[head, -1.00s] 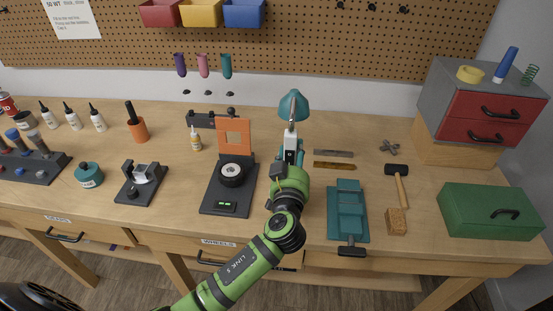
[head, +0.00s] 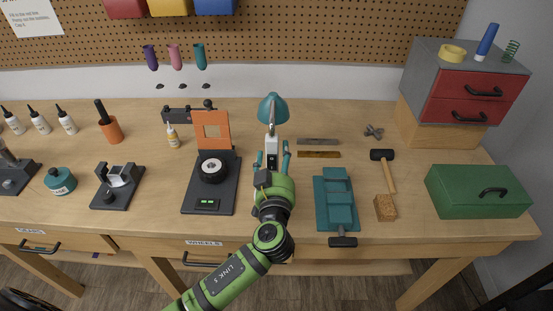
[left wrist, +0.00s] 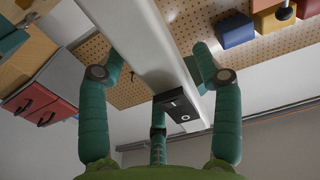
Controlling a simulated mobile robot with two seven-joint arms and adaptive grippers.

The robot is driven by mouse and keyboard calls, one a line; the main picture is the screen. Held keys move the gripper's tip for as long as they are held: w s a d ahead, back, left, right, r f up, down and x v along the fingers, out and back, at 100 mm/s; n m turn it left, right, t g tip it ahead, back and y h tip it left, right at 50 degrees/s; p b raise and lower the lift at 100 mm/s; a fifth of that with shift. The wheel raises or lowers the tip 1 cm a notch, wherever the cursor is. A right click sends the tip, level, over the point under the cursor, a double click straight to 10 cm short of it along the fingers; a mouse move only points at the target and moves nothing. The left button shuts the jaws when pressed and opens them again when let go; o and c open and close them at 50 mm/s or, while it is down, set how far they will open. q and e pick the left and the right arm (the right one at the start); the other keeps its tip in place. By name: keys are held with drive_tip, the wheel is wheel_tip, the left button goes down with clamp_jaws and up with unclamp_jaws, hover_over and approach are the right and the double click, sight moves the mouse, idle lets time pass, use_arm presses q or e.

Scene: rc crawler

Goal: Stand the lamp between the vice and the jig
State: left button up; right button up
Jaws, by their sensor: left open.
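The lamp has a teal shade (head: 272,107) and a pale post (head: 272,148); its foot is hidden behind my left gripper and arm. The vice (head: 337,200) is teal and lies to the right of the lamp. The jig (head: 210,185), a dark base with an orange upright plate and a black wheel, stands to the left. My left gripper (head: 272,160) is open, with one teal finger on each side of the post. In the left wrist view, the pale post (left wrist: 160,45) passes between the spread fingers, with a black switch-like box on it. My right gripper is out of view.
Two flat bars (head: 318,148) lie behind the vice. A hammer (head: 387,170) and a cork-coloured block (head: 385,207) lie right of it, then a green toolbox (head: 477,191).

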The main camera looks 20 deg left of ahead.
use_arm(q)
drive_tip(key=shift+s+d+f, duration=0.1)
drive_tip(key=shift+s+f, duration=0.1)
drive_tip(key=shift+s, duration=0.2)
drive_tip(key=b+v, duration=0.4)
drive_tip(key=v, duration=0.7)
drive_tip(key=shift+r, duration=0.3)
idle(0.4)
